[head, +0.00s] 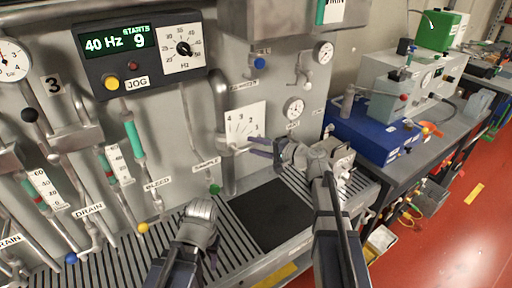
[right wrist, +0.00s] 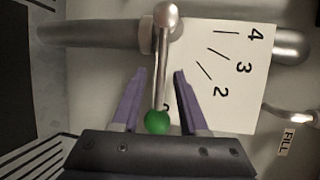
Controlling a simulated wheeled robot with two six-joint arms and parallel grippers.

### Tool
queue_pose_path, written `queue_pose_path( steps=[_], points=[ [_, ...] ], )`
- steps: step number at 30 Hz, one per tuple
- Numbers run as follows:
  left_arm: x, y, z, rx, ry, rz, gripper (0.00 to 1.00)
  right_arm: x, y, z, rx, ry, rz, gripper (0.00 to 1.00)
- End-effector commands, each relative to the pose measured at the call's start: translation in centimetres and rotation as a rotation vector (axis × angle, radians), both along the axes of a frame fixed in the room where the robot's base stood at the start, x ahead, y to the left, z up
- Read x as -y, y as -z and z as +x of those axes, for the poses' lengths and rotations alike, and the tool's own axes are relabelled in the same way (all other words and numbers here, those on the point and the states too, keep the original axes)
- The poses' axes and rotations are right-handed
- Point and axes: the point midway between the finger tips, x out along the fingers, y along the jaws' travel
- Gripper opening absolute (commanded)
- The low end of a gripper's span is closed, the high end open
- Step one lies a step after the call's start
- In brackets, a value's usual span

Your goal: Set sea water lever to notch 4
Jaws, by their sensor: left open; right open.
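A metal lever (right wrist: 162,65) with a green knob (right wrist: 157,122) hangs from a pipe pivot in the right wrist view. Beside it is a white notch plate (right wrist: 232,70) marked 4, 3, 2 and a further digit partly hidden by the lever. The lever lies at that partly hidden digit, away from the 4. The plate also shows in the head view (head: 243,120). My right gripper (right wrist: 158,85) is open, with its purple fingers on either side of the lever and gaps visible. It also shows in the head view (head: 262,147). My left gripper (head: 213,257) is low over the slatted bench, its fingers mostly hidden.
A control box (head: 145,55) reads 40 Hz and 9 starts. Valves with coloured knobs, flow tubes and gauges (head: 293,108) crowd the panel. A dark mat (head: 262,215) lies on the slatted bench. A blue machine (head: 375,130) stands to the right; red floor is open beyond.

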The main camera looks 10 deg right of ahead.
Motion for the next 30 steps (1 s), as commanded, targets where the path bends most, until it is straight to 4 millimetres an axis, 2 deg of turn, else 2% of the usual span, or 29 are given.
queue_pose_path(
  steps=[6, 17, 30],
  points=[
    [0.0, -0.01, 0.0, 0.0, 0.0, 0.0, 0.5, 0.01, -0.01, -0.01, 0.0, 0.0, 0.0, 0.41],
    [0.0, -0.01, 0.0, 0.0, 0.0, 0.0, 0.5, 0.03, 0.0, -0.01, 0.0, 0.0, 0.0, 0.01],
    [0.0, -0.01, 0.0, 0.0, 0.0, 0.0, 0.5, 0.04, 0.01, -0.02, -0.001, 0.0, -0.001, 0.0]
  ],
)
